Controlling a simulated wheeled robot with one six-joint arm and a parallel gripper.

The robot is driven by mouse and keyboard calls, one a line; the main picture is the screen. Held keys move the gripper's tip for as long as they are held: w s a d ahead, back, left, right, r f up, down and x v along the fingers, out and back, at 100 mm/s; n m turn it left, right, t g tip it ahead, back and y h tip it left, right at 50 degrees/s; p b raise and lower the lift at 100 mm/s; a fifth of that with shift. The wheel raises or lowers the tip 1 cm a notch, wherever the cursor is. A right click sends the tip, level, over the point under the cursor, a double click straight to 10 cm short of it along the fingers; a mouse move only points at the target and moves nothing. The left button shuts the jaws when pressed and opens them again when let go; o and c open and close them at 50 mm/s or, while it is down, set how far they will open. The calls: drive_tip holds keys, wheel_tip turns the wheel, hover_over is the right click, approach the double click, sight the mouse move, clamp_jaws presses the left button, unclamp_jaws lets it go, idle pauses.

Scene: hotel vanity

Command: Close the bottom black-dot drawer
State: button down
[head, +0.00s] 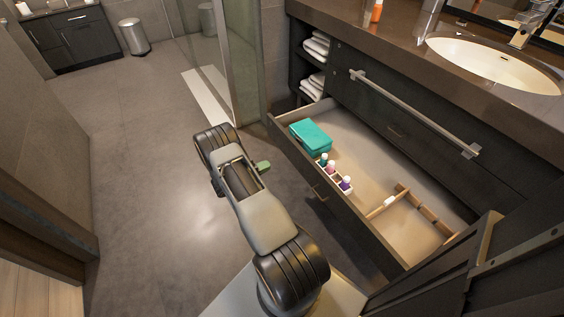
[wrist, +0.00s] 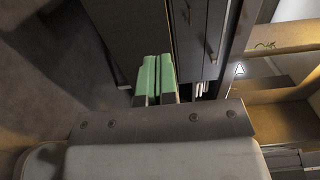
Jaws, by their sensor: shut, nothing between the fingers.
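One drawer (head: 345,212) of the dark vanity stands pulled far out in the head view, below a closed front. I see no black dot on it, so I cannot tell whether it is the bottom black-dot drawer.
A metal rail (head: 415,112) sticks out above. A glass panel (head: 235,65) stands behind. The floor (head: 140,185) at left is clear.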

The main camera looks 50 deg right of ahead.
sight(298, 152)
drive_tip(key=b+x, duration=0.2)
drive_tip(key=x, duration=1.1)
drive_tip(key=shift+d+b, duration=0.3)
drive_tip(key=shift+d+f, duration=0.1)
